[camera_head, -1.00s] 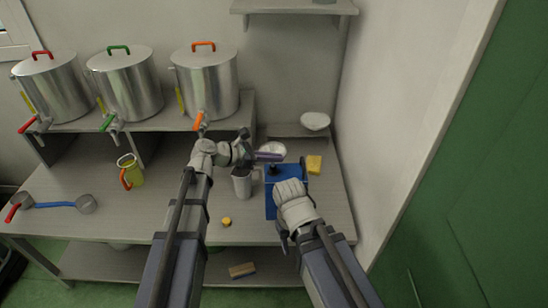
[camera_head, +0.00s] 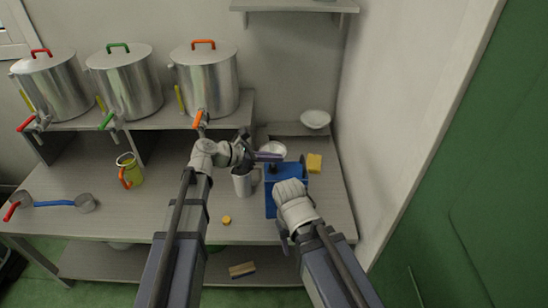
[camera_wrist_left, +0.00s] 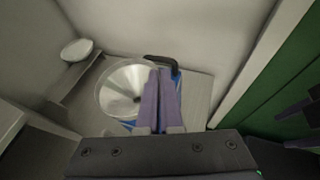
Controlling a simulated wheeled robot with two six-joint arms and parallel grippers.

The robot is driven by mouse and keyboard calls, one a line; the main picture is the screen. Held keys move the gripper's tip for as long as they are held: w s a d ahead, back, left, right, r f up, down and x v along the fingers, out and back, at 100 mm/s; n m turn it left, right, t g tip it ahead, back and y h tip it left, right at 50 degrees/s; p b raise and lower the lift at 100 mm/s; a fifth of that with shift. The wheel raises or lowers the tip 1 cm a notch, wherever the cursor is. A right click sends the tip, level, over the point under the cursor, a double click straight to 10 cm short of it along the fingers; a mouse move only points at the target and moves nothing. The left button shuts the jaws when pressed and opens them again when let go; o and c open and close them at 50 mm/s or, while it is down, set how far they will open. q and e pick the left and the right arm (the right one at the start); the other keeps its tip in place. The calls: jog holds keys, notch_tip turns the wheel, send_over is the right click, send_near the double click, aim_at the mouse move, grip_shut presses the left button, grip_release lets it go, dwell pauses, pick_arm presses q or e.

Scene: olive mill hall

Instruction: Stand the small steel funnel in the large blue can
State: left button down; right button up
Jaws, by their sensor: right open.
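The small steel funnel (camera_wrist_left: 122,92) is a shiny cone, seen from above into its wide mouth in the left wrist view. In the head view only its pale rim (camera_head: 272,147) shows. My left gripper (camera_wrist_left: 160,98) has its purple fingers closed together on the funnel's rim. The large blue can (camera_head: 271,206) stands on the table at the right. The funnel is over or at its far left part; its spout is hidden, so I cannot tell whether it is inside. My right gripper's fingers (camera_wrist_left: 303,126) stand apart and empty at the wrist view's right edge; my right arm partly covers the can.
A steel jug (camera_head: 242,184) stands just left of the can. A yellow cap (camera_head: 226,220) lies in front. Steel vats with taps (camera_head: 207,85) line the raised shelf.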

pick_arm(q)
jog(key=shift+f+b, duration=1)
jog(key=shift+f, duration=0.1)
jog(key=c, duration=1)
grip_release()
jog(key=shift+r, duration=0.1)
jog(key=p+v, duration=0.3)
jog(key=v, duration=0.4)
jog(key=shift+a, duration=0.4)
jog(key=shift+s+r, duration=0.1)
jog(key=shift+s, duration=0.05)
jog(key=p+v, duration=0.3)
jog(key=v, duration=0.4)
jog(key=shift+a, duration=0.35)
jog(key=shift+s+r, duration=0.1)
jog(key=shift+r, duration=0.05)
